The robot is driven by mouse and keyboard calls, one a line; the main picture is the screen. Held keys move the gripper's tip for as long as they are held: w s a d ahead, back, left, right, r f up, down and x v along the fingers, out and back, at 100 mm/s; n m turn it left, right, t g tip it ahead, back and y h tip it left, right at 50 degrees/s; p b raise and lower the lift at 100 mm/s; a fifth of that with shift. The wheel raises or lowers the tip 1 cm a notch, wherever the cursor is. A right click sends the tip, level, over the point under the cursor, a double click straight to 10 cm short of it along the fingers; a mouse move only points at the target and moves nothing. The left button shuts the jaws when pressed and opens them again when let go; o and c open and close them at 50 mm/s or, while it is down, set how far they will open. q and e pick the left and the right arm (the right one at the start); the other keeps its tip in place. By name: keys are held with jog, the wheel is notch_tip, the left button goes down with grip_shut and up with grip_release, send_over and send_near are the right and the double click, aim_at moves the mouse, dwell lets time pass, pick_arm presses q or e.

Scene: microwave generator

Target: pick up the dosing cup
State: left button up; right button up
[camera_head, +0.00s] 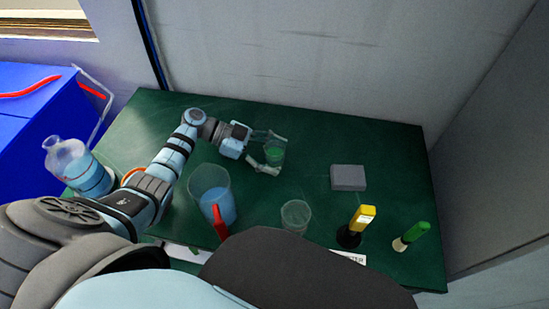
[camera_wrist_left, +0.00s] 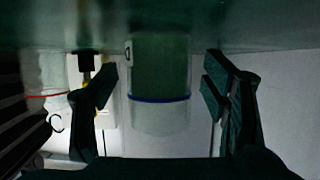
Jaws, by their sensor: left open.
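A small clear cup with green showing through it (camera_head: 274,152), which looks like the dosing cup, stands upright on the green table. My left gripper (camera_head: 268,156) is open, with its fingers around this cup. In the left wrist view the clear cup (camera_wrist_left: 160,112), with a blue line around it, lies between the two open fingers (camera_wrist_left: 160,88). A gap shows on each side of it, and no finger is seen touching it. My right gripper is not in view.
A large jug of blue liquid with a red handle (camera_head: 212,190) stands close to my left forearm. A clear cup (camera_head: 295,216), a grey block (camera_head: 348,178), a yellow-and-black tool (camera_head: 358,222) and a green-handled item (camera_head: 412,235) are on the green table (camera_head: 390,150). A bottle (camera_head: 85,170) stands left.

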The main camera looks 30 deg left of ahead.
pick_arm(q)
jog(key=shift+w+d+f, duration=0.15)
jog(key=shift+d+f, duration=0.05)
jog(key=shift+d, duration=0.45)
jog(key=c, duration=1.4)
jog(key=shift+o, duration=0.2)
jog(key=shift+r, duration=0.15)
